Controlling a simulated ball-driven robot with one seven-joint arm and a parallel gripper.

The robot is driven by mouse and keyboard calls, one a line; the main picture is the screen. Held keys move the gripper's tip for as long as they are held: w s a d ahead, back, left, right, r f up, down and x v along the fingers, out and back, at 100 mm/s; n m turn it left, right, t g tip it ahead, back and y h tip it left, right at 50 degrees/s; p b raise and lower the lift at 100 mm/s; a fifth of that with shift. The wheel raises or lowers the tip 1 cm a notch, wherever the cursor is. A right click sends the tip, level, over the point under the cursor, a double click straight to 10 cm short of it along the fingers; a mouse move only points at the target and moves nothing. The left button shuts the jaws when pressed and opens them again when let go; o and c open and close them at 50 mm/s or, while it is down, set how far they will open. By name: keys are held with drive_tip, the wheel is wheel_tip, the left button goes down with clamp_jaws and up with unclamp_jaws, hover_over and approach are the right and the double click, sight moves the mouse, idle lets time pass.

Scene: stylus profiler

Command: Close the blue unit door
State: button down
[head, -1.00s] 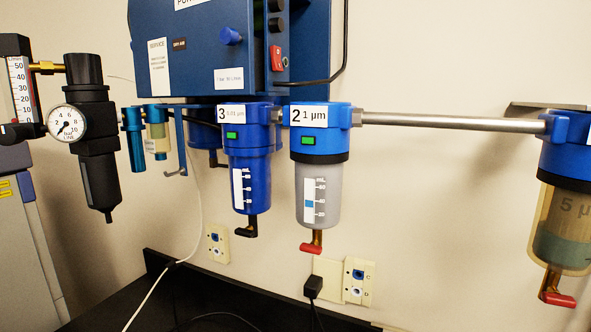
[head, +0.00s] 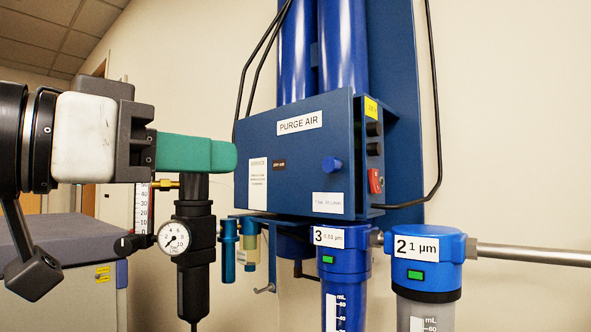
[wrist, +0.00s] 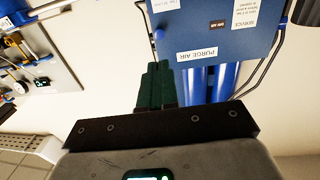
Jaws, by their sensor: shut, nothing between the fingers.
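The blue unit's door (head: 290,142) is a flat blue panel labelled PURGE AIR, with a small blue knob (head: 331,165) near its right edge. The panel stands proud of the unit's side face; I cannot tell how far it is ajar. My gripper (head: 234,158) reaches in from the left with its green fingers shut and empty. In the head view its tips overlap the door's left edge; contact cannot be told. In the wrist view, upside down, the door (wrist: 225,38) lies ahead and right of the fingers (wrist: 155,80).
A black regulator with a gauge (head: 174,237) hangs below my gripper. Blue filters (head: 343,262) and (head: 428,258) hang below the unit, joined to a metal pipe (head: 530,255). Black hoses (head: 436,120) run beside two blue columns (head: 342,50). The wall right of the unit is clear.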

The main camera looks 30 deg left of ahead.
sight(327, 166)
drive_tip(key=x, duration=1.4)
